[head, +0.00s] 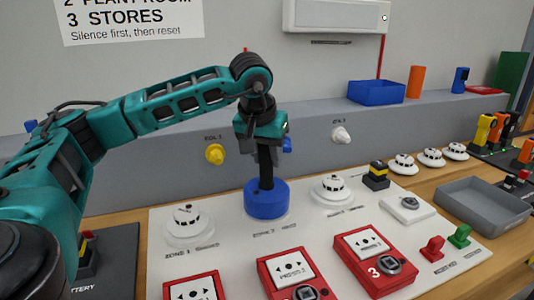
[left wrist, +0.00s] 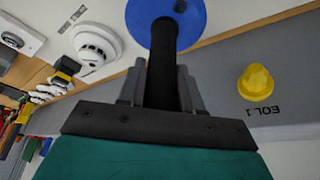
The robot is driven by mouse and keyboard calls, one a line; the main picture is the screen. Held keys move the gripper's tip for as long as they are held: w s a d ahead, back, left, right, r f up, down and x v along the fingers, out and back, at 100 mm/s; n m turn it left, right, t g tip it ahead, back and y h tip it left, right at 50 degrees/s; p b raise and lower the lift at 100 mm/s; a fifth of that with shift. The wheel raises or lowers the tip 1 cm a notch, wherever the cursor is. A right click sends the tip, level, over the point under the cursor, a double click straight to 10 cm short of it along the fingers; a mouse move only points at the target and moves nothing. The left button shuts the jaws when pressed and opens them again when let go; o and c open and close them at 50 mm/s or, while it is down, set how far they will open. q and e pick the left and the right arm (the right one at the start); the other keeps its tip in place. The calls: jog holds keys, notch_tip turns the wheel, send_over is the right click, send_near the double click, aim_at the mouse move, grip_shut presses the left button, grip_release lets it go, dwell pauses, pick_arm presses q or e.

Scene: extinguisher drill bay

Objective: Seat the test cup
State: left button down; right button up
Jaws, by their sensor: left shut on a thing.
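The test cup is a blue cup (head: 266,200) with a black handle, upright at the middle position of the white panel (head: 225,255). The zone 2 label is just in front of it. It hides whatever detector is beneath it; I cannot tell whether its rim touches the panel. My left gripper (head: 264,148) is above the cup, pointing down and shut on its black handle. In the left wrist view the handle runs between the fingers (left wrist: 158,85) to the blue cup (left wrist: 165,18). My right gripper is not in view.
White detectors stand at left (head: 187,222) and right (head: 331,188) of the cup. Red call points (head: 375,260) line the panel's front. A yellow-black device (head: 376,176) and grey tray (head: 485,205) are at right. Yellow (head: 215,154) and white (head: 341,135) knobs project from the wall behind.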

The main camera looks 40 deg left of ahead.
pick_arm(q)
jog(key=shift+f, duration=0.2)
jog(key=shift+c, duration=1.8)
grip_release()
